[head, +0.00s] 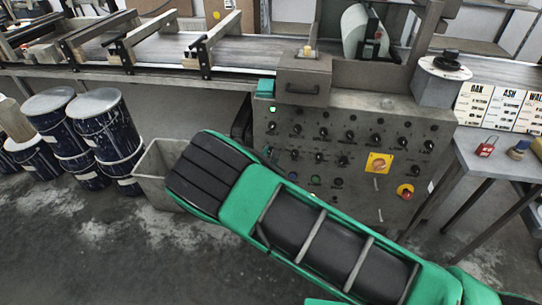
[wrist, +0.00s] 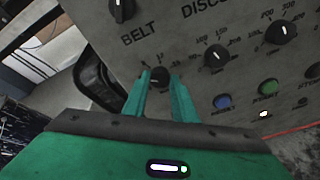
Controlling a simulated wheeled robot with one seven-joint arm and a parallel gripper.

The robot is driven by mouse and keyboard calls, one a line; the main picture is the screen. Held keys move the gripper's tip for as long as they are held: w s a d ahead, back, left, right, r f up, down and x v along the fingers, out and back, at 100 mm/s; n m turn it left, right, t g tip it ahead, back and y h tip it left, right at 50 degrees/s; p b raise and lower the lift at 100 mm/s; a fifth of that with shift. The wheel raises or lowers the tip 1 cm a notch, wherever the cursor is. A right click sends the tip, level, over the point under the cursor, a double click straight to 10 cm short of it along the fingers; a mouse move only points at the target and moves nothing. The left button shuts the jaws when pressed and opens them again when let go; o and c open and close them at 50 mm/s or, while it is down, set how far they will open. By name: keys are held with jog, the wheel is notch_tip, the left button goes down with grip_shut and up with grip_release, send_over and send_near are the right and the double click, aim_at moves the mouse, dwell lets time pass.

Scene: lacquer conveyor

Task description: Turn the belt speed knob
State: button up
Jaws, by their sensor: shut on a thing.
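The belt speed knob (wrist: 158,75) is a small black round knob with a pale pointer line, on a grey control panel (wrist: 235,75) below the printed word BELT. My gripper (wrist: 160,80) has its two green fingers on either side of this knob and is shut on it. The fingers partly cover the knob and its dial marks. In the head view my green and black arm reaches to the left part of the same panel (head: 350,112) and hides my fingers and this knob.
Other black knobs (wrist: 217,57) and a blue button (wrist: 222,101) sit close to the right. A grey bin (head: 158,163) and dark blue drums (head: 105,125) stand at left. A conveyor (head: 160,49) runs behind. A side table (head: 490,165) is at right.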

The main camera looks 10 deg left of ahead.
jog(key=shift+s+a+f+n, duration=0.1)
jog(key=shift+a+n, duration=0.05)
jog(key=shift+n, duration=0.45)
jog(key=shift+s+a+f+n, duration=0.1)
jog(key=shift+a+n, duration=0.05)
jog(key=shift+n, duration=0.45)
jog(key=shift+h, duration=0.3)
jog(key=o, duration=1)
jog(key=shift+w, duration=0.1)
jog(key=shift+o, duration=0.2)
jog(key=shift+d, duration=0.15)
jog(key=shift+r, duration=0.1)
jog(key=v, duration=1)
jog(key=shift+s, duration=0.25)
jog(key=shift+r, duration=0.15)
